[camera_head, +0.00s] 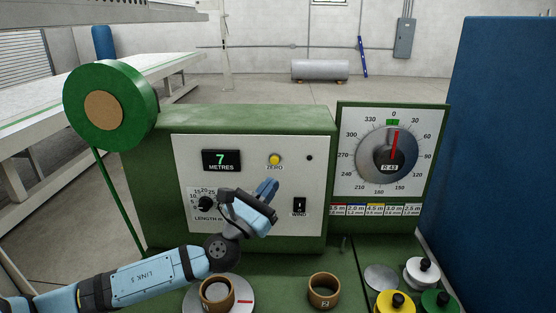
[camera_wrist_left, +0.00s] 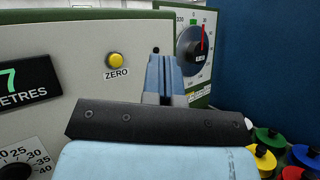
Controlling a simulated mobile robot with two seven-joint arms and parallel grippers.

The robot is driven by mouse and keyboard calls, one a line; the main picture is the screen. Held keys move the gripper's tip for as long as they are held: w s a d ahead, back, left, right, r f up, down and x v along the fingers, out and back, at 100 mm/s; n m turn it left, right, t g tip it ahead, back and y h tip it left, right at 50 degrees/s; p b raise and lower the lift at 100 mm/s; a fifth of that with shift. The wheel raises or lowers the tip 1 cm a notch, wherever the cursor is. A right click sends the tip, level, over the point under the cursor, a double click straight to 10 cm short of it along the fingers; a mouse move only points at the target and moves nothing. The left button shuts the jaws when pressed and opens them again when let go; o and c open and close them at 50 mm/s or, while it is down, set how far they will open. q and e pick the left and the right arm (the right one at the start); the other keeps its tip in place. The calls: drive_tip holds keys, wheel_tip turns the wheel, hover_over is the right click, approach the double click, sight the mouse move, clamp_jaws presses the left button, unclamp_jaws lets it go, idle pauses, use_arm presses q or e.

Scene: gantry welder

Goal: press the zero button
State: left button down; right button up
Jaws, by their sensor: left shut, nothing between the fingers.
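The zero button (camera_head: 275,160) is a round yellow button on the pale front panel (camera_head: 240,150) of a green machine, with the label ZERO below it. It also shows in the left wrist view (camera_wrist_left: 116,60), up and to the left of my fingers. My left gripper (camera_head: 268,188) is shut and empty, in front of the panel and a little below the button in the head view. In the left wrist view its fingers (camera_wrist_left: 165,72) point toward the panel, right of the button. Whether they touch the panel cannot be told. My right gripper is not in view.
The panel also has a display (camera_head: 221,160) reading 7 METRES, a LENGTH knob (camera_head: 206,204) and a WIND switch (camera_head: 299,205). A dial (camera_head: 388,154) stands to the right. Rings and coloured knobbed weights (camera_head: 394,303) sit in front. A blue wall (camera_head: 510,160) bounds the right.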

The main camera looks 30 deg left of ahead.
sight(275, 160)
use_arm(q)
drive_tip(key=w+a+b, duration=0.2)
drive_tip(key=w+a, duration=0.2)
drive_tip(key=w, duration=0.3)
drive_tip(key=shift+w+a+b, duration=0.25)
drive_tip(key=shift+a+b, duration=0.05)
idle(1.1)
drive_tip(key=shift+w+a, duration=0.1)
idle(1.0)
drive_tip(key=shift+w+a, duration=0.1)
drive_tip(key=shift+w, duration=0.2)
